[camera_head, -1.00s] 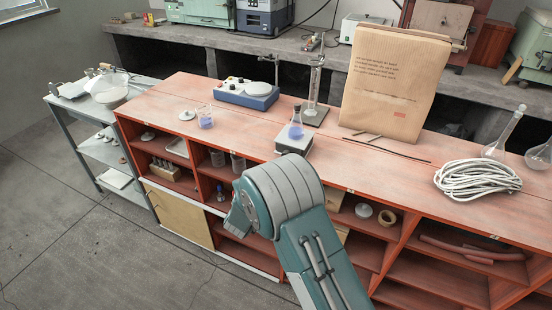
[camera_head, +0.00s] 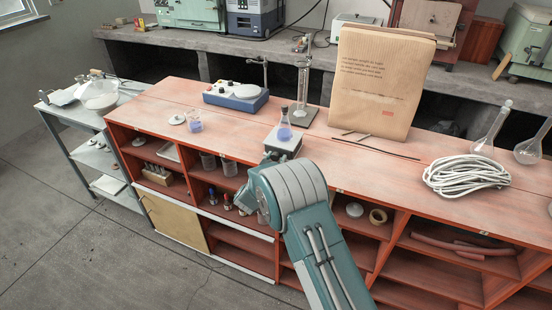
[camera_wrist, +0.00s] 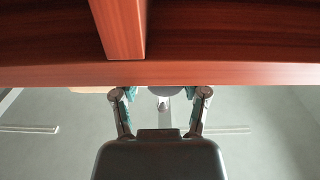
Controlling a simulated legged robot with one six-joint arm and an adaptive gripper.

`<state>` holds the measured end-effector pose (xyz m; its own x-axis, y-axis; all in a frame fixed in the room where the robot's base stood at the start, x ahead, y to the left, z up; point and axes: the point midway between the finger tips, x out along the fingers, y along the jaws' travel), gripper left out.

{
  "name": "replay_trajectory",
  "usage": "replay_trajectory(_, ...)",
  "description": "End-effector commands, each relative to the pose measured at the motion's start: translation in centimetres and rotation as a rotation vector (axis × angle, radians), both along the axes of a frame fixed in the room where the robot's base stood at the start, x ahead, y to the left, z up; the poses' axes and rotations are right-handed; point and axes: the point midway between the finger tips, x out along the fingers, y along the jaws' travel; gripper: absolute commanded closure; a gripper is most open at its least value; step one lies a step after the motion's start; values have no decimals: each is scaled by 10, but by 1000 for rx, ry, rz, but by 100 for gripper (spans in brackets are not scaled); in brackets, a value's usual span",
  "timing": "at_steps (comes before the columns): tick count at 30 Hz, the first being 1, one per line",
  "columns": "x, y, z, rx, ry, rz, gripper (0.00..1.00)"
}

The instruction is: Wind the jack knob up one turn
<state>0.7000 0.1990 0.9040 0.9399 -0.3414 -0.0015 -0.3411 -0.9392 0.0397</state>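The small jack (camera_head: 283,143) stands near the front edge of the red bench, with a flask (camera_head: 285,131) of blue liquid on its top plate. Its knob cannot be made out in the head view. My arm's rounded joint is just in front of and below the jack, and my gripper's fingers are hidden there. In the wrist view my gripper (camera_wrist: 163,94) is open, its two fingers wide apart below a red wooden edge. A small pale rounded thing (camera_wrist: 163,104) shows between them; I cannot tell whether it is the knob. Nothing is visibly held.
The bench top (camera_head: 370,165) has a front edge close to my arm. A beaker (camera_head: 194,123), a blue stirrer (camera_head: 236,98), a stand with a glass cylinder (camera_head: 302,90), a paper bag (camera_head: 385,85) and coiled rope (camera_head: 466,176) stand on it. Open shelves lie below.

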Motion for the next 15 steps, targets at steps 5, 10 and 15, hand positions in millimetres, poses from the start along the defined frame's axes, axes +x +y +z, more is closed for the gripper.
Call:
replay_trajectory(5, 0, 1, -1, 0, 0, 0, 100)
replay_trajectory(10, 0, 2, -1, 1, 2, 3, 100)
replay_trajectory(15, 0, 2, -1, 17, -4, 4, 100)
